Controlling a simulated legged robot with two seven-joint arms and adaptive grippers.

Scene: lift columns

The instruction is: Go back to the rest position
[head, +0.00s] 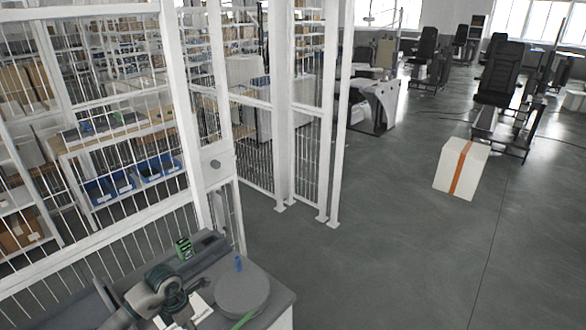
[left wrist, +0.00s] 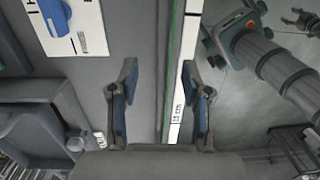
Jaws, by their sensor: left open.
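My left gripper (left wrist: 157,95) is open in the left wrist view, with its two dark blue-padded fingers apart and nothing between them. It points at a grey surface with a pale strip bearing a scale mark along its edge. In the head view my left arm comes in at the bottom left, over a grey worktop (head: 281,298); the fingers are hard to make out there.
A grey round disc (head: 242,291), a small blue piece (head: 239,263) and a green-and-black box (head: 184,248) are on the worktop. White mesh fencing (head: 280,100) stands behind. A white box with an orange stripe (head: 446,166) stands on open floor at right.

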